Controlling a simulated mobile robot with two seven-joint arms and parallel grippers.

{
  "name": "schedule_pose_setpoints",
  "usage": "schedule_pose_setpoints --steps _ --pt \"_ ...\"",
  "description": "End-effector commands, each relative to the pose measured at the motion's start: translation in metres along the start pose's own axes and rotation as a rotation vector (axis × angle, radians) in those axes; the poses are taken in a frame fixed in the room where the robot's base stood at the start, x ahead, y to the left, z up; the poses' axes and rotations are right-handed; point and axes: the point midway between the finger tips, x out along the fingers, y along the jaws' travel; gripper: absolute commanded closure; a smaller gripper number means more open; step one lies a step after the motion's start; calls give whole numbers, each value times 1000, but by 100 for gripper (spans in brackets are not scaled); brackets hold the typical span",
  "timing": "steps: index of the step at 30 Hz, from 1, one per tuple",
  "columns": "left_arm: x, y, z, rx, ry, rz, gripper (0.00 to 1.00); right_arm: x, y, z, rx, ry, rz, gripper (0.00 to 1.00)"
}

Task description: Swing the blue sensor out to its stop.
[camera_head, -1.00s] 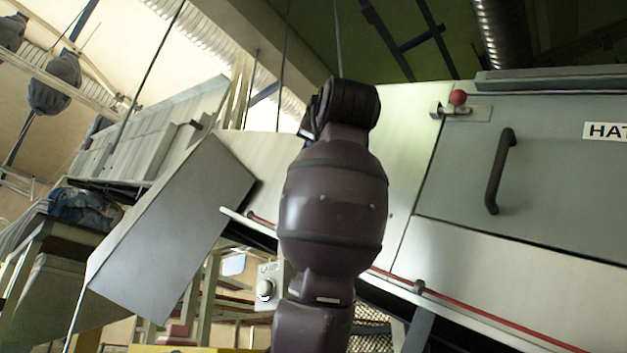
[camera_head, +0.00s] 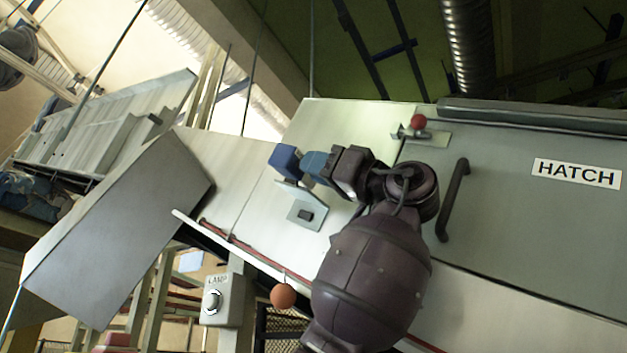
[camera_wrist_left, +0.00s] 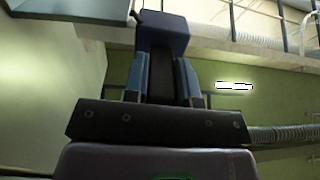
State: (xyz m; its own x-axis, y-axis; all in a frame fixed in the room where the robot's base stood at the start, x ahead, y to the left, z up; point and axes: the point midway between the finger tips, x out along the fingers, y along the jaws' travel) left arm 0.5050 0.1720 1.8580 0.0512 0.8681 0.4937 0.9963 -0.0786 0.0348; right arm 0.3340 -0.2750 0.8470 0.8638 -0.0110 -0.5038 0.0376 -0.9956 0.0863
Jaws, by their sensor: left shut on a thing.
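My right gripper is in neither view.
A hatch (camera_head: 530,215) with a dark handle (camera_head: 453,200) and a red-knobbed latch (camera_head: 418,122) is at right. A grey chute box (camera_head: 120,225) slants at left. A lamp switch box (camera_head: 222,302) and an orange ball (camera_head: 283,296) hang below the panel.

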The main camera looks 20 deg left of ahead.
Motion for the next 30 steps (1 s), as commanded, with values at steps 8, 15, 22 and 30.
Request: schedule_pose_setpoints --steps 8,15,22,30 --pt "-2 2 1 1 -2 -34 100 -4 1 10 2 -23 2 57" --pt "-2 2 1 1 -2 -35 100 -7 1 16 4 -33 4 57" --pt "-2 1 1 1 -2 -35 53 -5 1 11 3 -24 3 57" --pt "-2 1 1 1 -1 -35 49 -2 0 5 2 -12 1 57"
